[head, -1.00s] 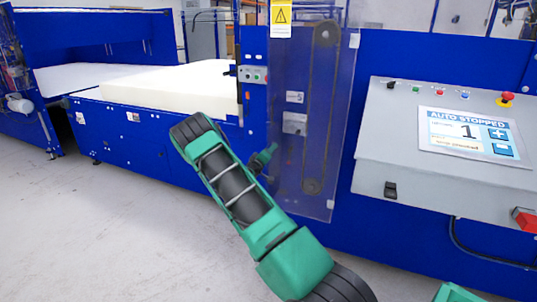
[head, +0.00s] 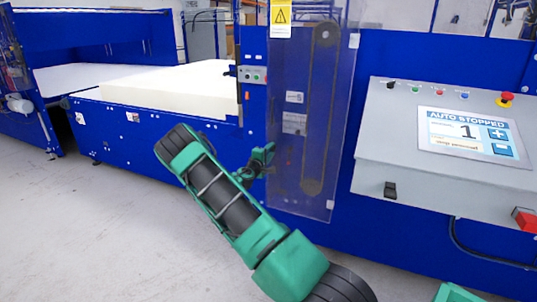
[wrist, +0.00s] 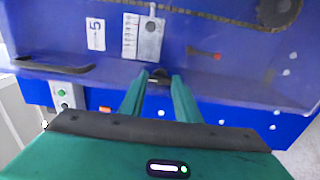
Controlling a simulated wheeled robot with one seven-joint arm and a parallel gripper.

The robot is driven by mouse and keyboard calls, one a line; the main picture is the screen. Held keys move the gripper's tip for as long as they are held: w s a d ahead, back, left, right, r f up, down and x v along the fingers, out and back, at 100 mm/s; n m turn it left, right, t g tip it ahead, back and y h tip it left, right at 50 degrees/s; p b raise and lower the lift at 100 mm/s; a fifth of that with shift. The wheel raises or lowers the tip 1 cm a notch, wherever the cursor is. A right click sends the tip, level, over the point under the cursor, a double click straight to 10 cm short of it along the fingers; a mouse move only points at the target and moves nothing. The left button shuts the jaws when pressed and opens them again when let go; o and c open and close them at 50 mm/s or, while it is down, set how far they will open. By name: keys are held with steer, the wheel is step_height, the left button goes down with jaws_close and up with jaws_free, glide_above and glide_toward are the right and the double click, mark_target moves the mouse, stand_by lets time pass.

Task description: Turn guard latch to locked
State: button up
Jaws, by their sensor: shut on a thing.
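The clear guard (head: 310,60) covers a belt and pulleys on the blue machine. It also fills much of the wrist view (wrist: 205,60). The guard latch (wrist: 158,75) is a small dark knob at the guard's edge in the wrist view. My gripper (wrist: 158,84) is shut on it, with one green finger on each side. In the head view my gripper (head: 270,160) is at the lower left edge of the guard and hides the latch. The latch's exact turn cannot be told.
A control desk (head: 375,155) with a screen reading AUTO STOPPED stands at the right. A white foam block (head: 165,85) lies on the machine bed at the left. A black handle (wrist: 55,67) and a button box (wrist: 63,95) are near the gripper. The floor is clear.

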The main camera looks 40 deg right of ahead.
steer(key=shift+w+a+f, duration=0.2)
steer(key=shift+w+a, duration=0.05)
steer(key=o, duration=0.9)
steer(key=shift+o, duration=0.7)
steer(key=shift+d, duration=0.1)
steer(key=shift+s, duration=0.1)
steer(key=shift+r, duration=0.1)
steer(key=v, duration=1)
steer(key=shift+a, duration=0.3)
steer(key=shift+s, duration=0.1)
